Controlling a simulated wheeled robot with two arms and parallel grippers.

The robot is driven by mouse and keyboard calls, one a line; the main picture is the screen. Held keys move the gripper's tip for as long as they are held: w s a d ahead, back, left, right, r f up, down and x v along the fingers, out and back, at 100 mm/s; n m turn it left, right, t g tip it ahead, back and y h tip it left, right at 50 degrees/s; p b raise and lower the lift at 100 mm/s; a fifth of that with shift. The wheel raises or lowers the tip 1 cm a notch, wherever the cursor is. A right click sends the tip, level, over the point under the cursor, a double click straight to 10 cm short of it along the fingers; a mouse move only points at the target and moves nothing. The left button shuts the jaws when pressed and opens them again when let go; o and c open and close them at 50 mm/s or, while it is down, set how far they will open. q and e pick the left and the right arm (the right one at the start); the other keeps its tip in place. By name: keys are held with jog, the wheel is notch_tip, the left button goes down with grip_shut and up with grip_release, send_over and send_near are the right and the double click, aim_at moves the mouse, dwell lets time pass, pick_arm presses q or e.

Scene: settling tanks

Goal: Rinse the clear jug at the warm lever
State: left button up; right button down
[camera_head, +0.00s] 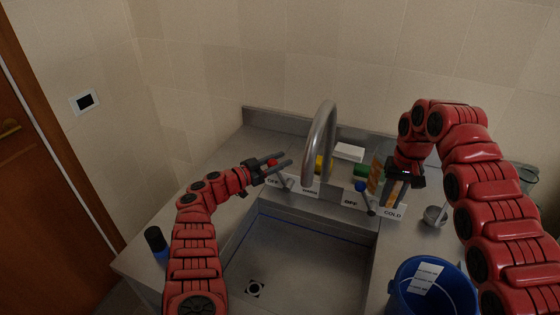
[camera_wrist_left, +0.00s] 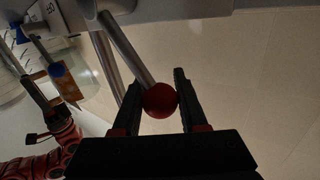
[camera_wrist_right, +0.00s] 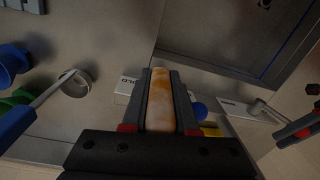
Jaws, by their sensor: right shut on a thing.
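The warm lever's red ball (camera_head: 271,162) sits between the fingertips of my left gripper (camera_head: 272,166). In the left wrist view the red ball (camera_wrist_left: 160,100) is close to the right finger, with a small gap to the left one. My right gripper (camera_head: 398,178) is shut on a mottled orange-and-white part (camera_wrist_right: 161,100), which seems to belong to the clear jug (camera_wrist_left: 88,78). Whether water runs cannot be told.
The curved metal spout (camera_head: 319,140) rises between the two levers. The cold lever's blue ball (camera_head: 361,186) is close to my right gripper. A blue bucket (camera_head: 397,300) stands at the front right, and a dark bottle with a blue band (camera_head: 156,242) at the left. The sink basin (camera_head: 300,255) is empty.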

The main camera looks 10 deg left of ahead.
pick_arm(q)
grip_shut()
dwell(1.0)
